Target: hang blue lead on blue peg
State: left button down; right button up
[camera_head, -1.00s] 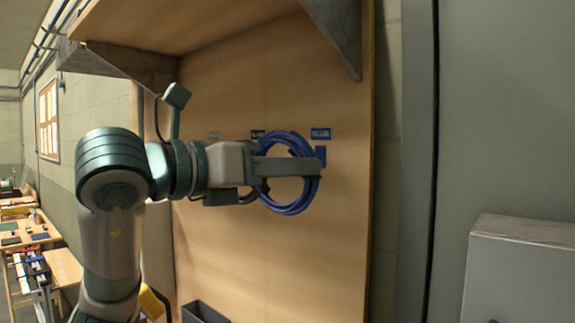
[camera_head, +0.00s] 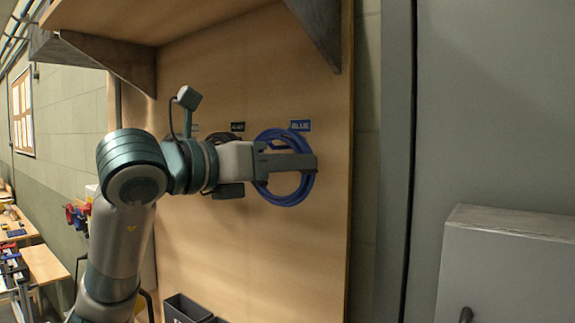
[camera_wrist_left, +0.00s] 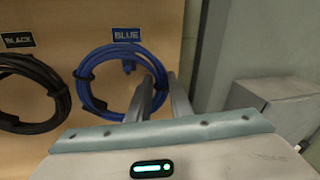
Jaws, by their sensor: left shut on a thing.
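The blue lead (camera_head: 284,200) is a coiled loop against the wooden board, below the BLUE label (camera_head: 300,125). My left gripper (camera_head: 313,162) is shut on its right side; the wrist view shows the fingers (camera_wrist_left: 158,82) at the right strands of the coil (camera_wrist_left: 86,92). The blue peg (camera_wrist_left: 128,66) shows inside the loop, just under its top strands, in the wrist view. I cannot tell whether the loop rests on it. In the head view the peg is hidden behind the gripper and coil. My right gripper is not in view.
A black lead (camera_wrist_left: 30,125) hangs in a coil to the left, under the BLACK label (camera_wrist_left: 18,40). A shelf (camera_head: 150,20) with brackets juts out above. A grey cabinet (camera_head: 500,270) stands at the right. Dark bins (camera_head: 185,308) sit low on the board.

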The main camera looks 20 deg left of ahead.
pick_arm(q)
jog(key=shift+w+f+b, duration=0.1)
jog(key=shift+f+b, duration=0.05)
jog(key=shift+b, duration=0.15)
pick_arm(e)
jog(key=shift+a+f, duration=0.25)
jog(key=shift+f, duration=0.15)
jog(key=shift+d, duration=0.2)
pick_arm(q)
jog(key=c, duration=1.5)
grip_release()
pick_arm(e)
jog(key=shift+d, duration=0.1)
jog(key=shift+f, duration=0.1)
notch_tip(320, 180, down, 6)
jog(key=b, duration=0.6)
pick_arm(q)
jog(key=shift+b+v, duration=0.35)
jog(key=shift+v, duration=8.35)
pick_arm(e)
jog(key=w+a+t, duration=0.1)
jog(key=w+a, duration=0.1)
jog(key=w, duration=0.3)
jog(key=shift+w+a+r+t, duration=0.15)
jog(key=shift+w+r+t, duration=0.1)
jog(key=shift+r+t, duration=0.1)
